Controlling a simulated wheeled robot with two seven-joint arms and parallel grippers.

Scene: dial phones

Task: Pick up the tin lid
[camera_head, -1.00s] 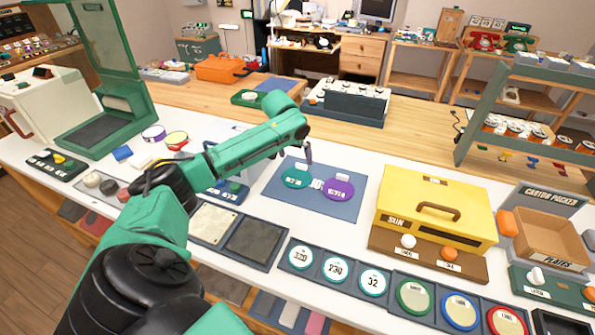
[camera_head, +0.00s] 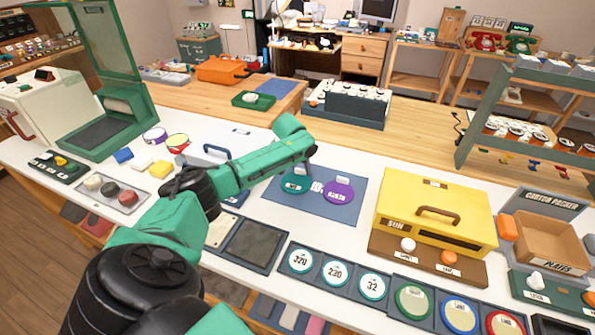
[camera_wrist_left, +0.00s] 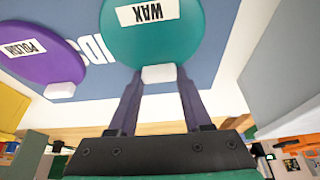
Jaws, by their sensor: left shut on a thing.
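Two round tin lids lie on a blue mat (camera_head: 318,214) on the white counter. One is teal, labelled WAX (camera_wrist_left: 152,35); the other is purple, labelled POLISH (camera_wrist_left: 40,62). Each has a small white grip tab at its edge. In the head view, the teal lid (camera_head: 291,187) is left of the purple lid (camera_head: 340,192). My left gripper (camera_head: 307,169) is down at the teal lid's far edge. In the left wrist view, its fingertips (camera_wrist_left: 159,76) are shut on the teal lid's white tab. My right gripper is not in view.
A yellow box (camera_head: 436,205) with a brown handle stands right of the mat. Round numbered dials (camera_head: 336,273) line the counter's front. A dark block of switches (camera_head: 348,105) stands behind, and a green-framed machine (camera_head: 110,85) is at the left.

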